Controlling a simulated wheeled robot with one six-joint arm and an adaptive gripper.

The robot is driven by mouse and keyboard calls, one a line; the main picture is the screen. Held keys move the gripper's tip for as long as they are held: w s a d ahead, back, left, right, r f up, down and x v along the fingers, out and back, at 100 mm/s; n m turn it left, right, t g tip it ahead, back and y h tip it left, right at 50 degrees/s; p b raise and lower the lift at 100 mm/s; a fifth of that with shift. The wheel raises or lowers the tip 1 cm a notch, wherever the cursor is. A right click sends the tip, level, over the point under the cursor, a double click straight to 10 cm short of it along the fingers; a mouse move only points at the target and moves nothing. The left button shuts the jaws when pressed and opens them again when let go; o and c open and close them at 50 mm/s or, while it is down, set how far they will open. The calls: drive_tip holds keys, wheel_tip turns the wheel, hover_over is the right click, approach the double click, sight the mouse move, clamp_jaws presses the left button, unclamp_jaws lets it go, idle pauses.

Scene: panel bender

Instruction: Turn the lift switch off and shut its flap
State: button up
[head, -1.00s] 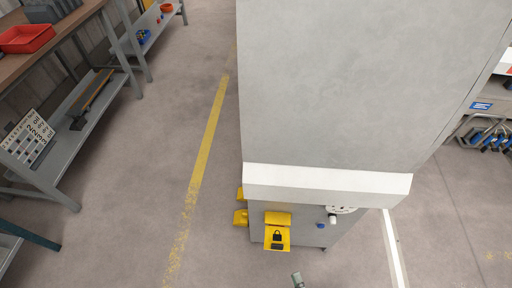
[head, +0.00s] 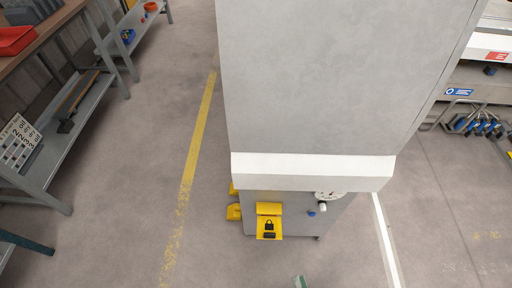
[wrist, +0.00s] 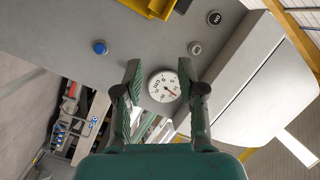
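A yellow switch box (head: 269,210) with a black padlock mark is on the front of the grey cabinet's lower part in the head view. Its lower yellow panel juts out toward me; I cannot tell whether this is the flap standing open. The switch itself cannot be made out. In the wrist view a yellow part (wrist: 155,8) is cut off by the top edge. My gripper (wrist: 159,67) is open and empty, its green fingers apart in front of the panel, with the yellow part beyond and above them. Only a green bit of my arm shows at the bottom of the head view.
A round gauge (wrist: 164,87) shows between my fingers. A blue button (wrist: 99,47) and two round panel parts, one dark (wrist: 214,18), are nearby. A white ledge (head: 310,168) overhangs the panel. Shelving (head: 50,160) stands left; floor between is clear.

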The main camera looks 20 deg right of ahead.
drive_tip(key=s+r+n+g, duration=0.1)
drive_tip(key=r+n, duration=0.3)
drive_tip(key=r, duration=0.6)
drive_tip(key=s+r+n+g, duration=0.1)
drive_tip(key=s+r+n, duration=0.3)
drive_tip(key=r, duration=0.6)
drive_tip(key=s+r+n, duration=0.2)
drive_tip(key=r+n, duration=0.2)
drive_tip(key=r, duration=0.6)
drive_tip(key=shift+s+g+y, duration=0.3)
drive_tip(key=shift+s+g, duration=0.05)
drive_tip(key=shift+g, duration=0.05)
drive_tip(key=shift+d, duration=0.1)
drive_tip(key=shift+c, duration=0.2)
